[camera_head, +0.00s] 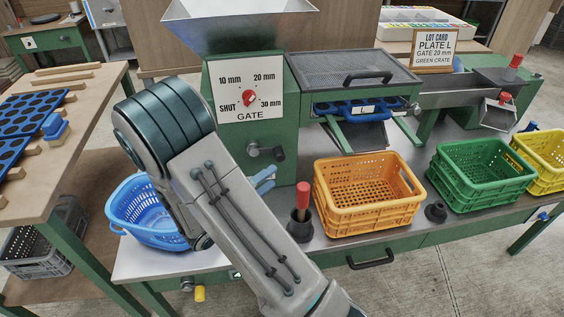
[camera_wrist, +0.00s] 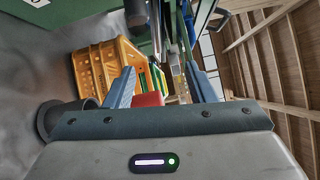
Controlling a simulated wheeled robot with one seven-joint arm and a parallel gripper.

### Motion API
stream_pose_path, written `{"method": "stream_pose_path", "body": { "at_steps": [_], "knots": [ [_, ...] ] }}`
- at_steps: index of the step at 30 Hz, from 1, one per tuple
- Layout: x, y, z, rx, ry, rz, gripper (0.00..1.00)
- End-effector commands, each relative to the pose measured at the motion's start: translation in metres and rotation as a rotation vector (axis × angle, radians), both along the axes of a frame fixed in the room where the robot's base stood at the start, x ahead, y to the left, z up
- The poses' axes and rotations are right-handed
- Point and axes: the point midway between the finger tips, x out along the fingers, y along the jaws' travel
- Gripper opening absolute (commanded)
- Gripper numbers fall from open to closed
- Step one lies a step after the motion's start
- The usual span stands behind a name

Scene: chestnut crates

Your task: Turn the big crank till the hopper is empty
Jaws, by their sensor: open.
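The metal hopper (camera_head: 240,30) stands on the green machine (camera_head: 290,120); what its inside holds cannot be told. A short crank with a dark knob (camera_head: 278,153) sits on the machine's front, below the gate dial (camera_head: 250,98). A red handle (camera_head: 303,196) stands upright at a dark round base on the bench. My gripper (camera_head: 265,180), partly hidden by my arm, is left of the red handle and below the knob. In the wrist view my gripper (camera_wrist: 160,80) has its blue fingers apart, with a red part (camera_wrist: 149,99) showing between them. No grip on it is visible.
An orange crate (camera_head: 368,205) stands right of the red handle, then a green crate (camera_head: 478,190) and a yellow one (camera_head: 545,150). A blue basket (camera_head: 130,208) is left. A lot card (camera_head: 435,50) reads plate L, gate 20 mm, green crate.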

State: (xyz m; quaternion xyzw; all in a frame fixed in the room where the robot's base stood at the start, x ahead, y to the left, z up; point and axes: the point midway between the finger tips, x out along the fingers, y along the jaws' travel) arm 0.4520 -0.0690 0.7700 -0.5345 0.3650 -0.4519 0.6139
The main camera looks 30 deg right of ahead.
Motion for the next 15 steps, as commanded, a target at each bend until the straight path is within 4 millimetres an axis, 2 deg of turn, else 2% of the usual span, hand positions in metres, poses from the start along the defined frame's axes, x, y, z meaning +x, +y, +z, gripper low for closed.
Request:
{"method": "stream_pose_path", "body": {
  "at_steps": [1,3,8,11,15],
  "knots": [
    [0.008,0.007,-0.015,-0.056,0.063,0.050,0.50],
    [0.017,0.015,-0.023,-0.118,0.126,0.102,0.50],
    [0.027,0.022,-0.031,-0.188,0.194,0.156,0.50],
    [0.032,0.016,-0.030,-0.194,0.199,0.160,0.50],
    [0.043,-0.005,-0.027,-0.192,0.198,0.156,0.50]
  ]
}}
